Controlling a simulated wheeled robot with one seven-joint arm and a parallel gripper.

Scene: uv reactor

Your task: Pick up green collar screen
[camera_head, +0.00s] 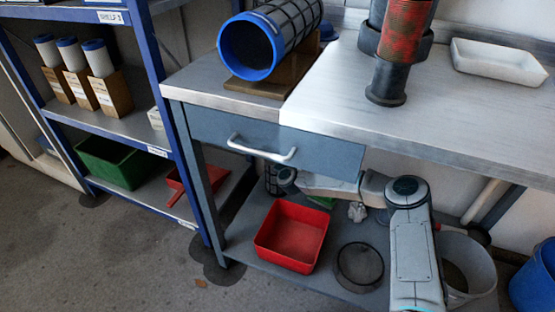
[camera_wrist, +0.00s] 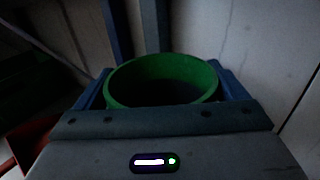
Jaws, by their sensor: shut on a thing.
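The green collar (camera_wrist: 163,68) of the screen fills the middle of the wrist view as an open ring with a dark inside. My gripper (camera_wrist: 163,88) is shut on it, with a jaw on either side. The rest of the screen below the collar is hidden behind the gripper body. In the head view my arm reaches under the bench, and the drawer hides part of the wrist. A small bit of green (camera_head: 322,201) shows beneath the arm there. I cannot tell whether it is the same collar.
The bench's drawer (camera_head: 262,140) hangs just above my arm. On the lower shelf stand a red bin (camera_head: 292,236), a round dark mesh piece (camera_head: 359,267) and a grey bucket (camera_head: 466,268). A blue-collared mesh cylinder (camera_head: 246,48) lies on the bench. Open floor is at the left.

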